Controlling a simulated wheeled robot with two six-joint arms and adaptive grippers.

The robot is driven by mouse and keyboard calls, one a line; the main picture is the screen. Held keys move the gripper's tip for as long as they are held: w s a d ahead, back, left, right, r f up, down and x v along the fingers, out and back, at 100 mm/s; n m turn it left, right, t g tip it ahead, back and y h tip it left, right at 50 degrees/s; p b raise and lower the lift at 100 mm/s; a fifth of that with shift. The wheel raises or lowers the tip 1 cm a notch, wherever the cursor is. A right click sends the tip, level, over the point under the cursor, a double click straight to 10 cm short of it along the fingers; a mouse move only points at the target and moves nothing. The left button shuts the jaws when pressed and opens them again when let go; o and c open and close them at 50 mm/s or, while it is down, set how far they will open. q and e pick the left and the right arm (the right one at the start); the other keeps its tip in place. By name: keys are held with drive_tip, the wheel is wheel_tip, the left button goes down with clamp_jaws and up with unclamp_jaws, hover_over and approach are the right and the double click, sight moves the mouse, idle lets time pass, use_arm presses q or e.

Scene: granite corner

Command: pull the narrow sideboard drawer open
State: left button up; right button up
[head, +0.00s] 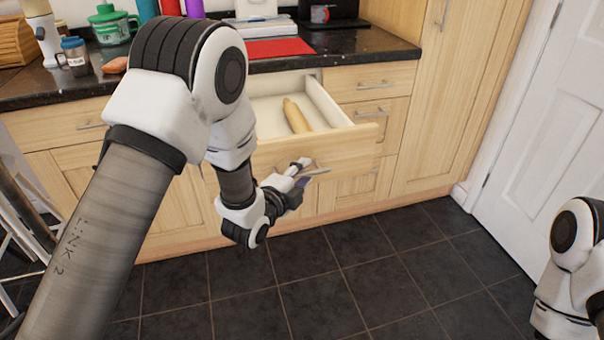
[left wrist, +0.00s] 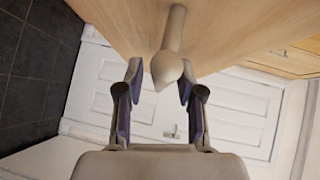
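A light-wood drawer (head: 341,151) under the dark counter stands pulled out, with its white inside showing. A pale rolling pin (head: 296,116) lies in it. The drawer's bar handle (head: 317,172) is on its front, and in the left wrist view the handle (left wrist: 172,40) is seen nearly end-on. My left gripper (head: 300,174) is at the handle. In the left wrist view its fingers (left wrist: 161,88) are apart, one on each side of the handle's end, with gaps showing. My right gripper is out of view; only part of my right arm shows at the right edge.
Closed drawers (head: 372,83) and cupboards flank the open drawer. The dark counter (head: 365,42) holds a red mat (head: 278,48), a mug (head: 75,56) and a green pot (head: 111,24). A white door (head: 560,130) stands at right. The dark tiled floor (head: 385,270) in front is clear.

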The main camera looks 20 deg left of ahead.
use_arm(q)
drive_tip(key=shift+s, duration=0.15)
drive_tip(key=v, duration=0.7)
drive_tip(key=shift+s, duration=0.1)
drive_tip(key=s+a+f+n+g+y, duration=0.1)
drive_tip(key=s+f+n+g, duration=0.15)
drive_tip(key=s+f, duration=0.4)
drive_tip(key=s+a+f+n+g, duration=0.1)
drive_tip(key=s+f+g, duration=0.2)
drive_tip(key=f, duration=0.7)
drive_tip(key=s+a+f+n+g+y, duration=0.1)
drive_tip(key=s+f+n+g, duration=0.15)
drive_tip(key=s+f, duration=0.4)
drive_tip(key=s+a+f+n+g, duration=0.1)
drive_tip(key=s+f+n+g, duration=0.35)
drive_tip(key=s+f, duration=0.3)
drive_tip(key=s+n+g+y, duration=0.1)
drive_tip(key=s+n+g, duration=0.3)
drive_tip(key=s+n, duration=0.35)
wheel_tip(320, 180, up, 15)
drive_tip(key=n+p, duration=0.1)
drive_tip(key=p, duration=1.5)
drive_tip(key=shift+a+r, duration=0.2)
drive_tip(key=shift+a, duration=0.2)
